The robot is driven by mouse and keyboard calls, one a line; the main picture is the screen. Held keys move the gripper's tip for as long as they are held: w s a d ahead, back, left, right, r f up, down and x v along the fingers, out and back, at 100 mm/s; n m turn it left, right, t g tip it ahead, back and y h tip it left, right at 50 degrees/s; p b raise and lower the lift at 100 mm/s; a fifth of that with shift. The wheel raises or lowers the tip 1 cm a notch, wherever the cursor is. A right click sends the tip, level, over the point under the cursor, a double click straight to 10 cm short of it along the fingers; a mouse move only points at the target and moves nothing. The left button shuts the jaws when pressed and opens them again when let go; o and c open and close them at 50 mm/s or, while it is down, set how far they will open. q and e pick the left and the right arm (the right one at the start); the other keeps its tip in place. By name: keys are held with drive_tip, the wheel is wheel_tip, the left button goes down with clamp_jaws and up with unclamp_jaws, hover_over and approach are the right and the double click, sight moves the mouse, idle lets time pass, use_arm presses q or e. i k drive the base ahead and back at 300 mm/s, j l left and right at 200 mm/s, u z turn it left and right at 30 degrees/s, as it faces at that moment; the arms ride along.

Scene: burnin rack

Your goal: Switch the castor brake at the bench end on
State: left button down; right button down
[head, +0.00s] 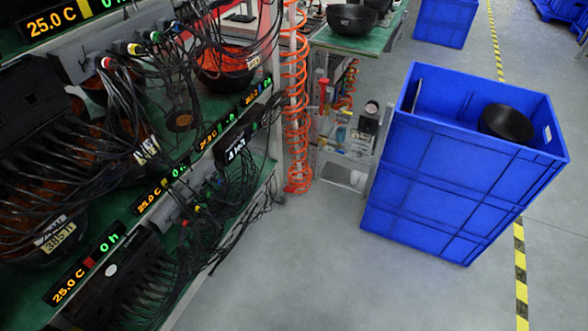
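A burn-in rack (229,122) with green shelves fills the left side of the head view, full of black cables and digital displays. A green-topped bench (357,42) stands at the top middle, beyond the rack's end. I cannot make out a castor or its brake lever; the feet of the rack and bench are out of frame or hidden. Neither of my grippers shows in this view.
A stack of blue crates (440,190) stands on the right, with a black bowl (506,123) inside its open top. An orange coiled hose (296,100) hangs at the rack's end. Grey floor (300,270) is clear between rack and crates. Yellow-black tape (520,270) runs at right.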

sight(288, 189)
drive_tip(key=i+l+u, duration=0.1)
drive_tip(key=i+l, duration=0.15)
drive_tip(key=i, duration=0.3)
drive_tip(key=i+l, duration=0.35)
drive_tip(key=i, duration=0.15)
drive_tip(key=i+l+u, duration=0.15)
drive_tip(key=i+l, duration=0.15)
drive_tip(key=i, duration=0.25)
